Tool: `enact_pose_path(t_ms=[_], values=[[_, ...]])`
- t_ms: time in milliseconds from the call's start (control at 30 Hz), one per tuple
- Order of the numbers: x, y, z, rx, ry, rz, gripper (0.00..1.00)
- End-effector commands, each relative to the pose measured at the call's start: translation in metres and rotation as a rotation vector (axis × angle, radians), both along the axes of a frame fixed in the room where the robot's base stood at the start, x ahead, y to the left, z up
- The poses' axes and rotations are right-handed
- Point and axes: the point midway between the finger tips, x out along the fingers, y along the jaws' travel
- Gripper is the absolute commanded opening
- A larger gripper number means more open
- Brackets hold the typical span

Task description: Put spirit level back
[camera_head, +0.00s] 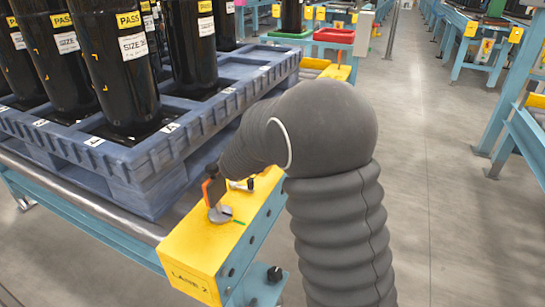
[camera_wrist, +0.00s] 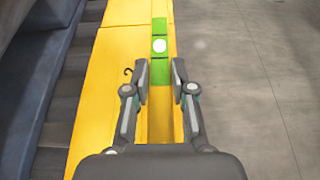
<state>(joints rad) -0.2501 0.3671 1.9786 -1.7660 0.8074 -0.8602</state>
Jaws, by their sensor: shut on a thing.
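A narrow green piece with a white round spot, which looks like the spirit level (camera_wrist: 160,70), lies along the beam and reaches between the fingertips. I cannot tell from this view how far it is from the beam top.
The yellow beam (camera_head: 205,245), marked LANE 2, carries a small grey disc (camera_head: 219,214) with an upright orange-edged part. Grey floor (camera_head: 445,190) is free to the right.

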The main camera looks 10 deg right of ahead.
Motion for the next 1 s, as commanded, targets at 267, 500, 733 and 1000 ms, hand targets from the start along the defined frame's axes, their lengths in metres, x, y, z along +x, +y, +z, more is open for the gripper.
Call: enact_pose_path(t_ms=[267, 500, 733, 1000], values=[[0.000, 0.000, -0.020, 0.000, -0.001, 0.000, 0.00], [0.000, 0.000, -0.022, 0.000, -0.001, 0.000, 0.00], [0.000, 0.000, -0.028, 0.000, -0.001, 0.000, 0.00], [0.000, 0.000, -0.032, 0.000, -0.001, 0.000, 0.00]])
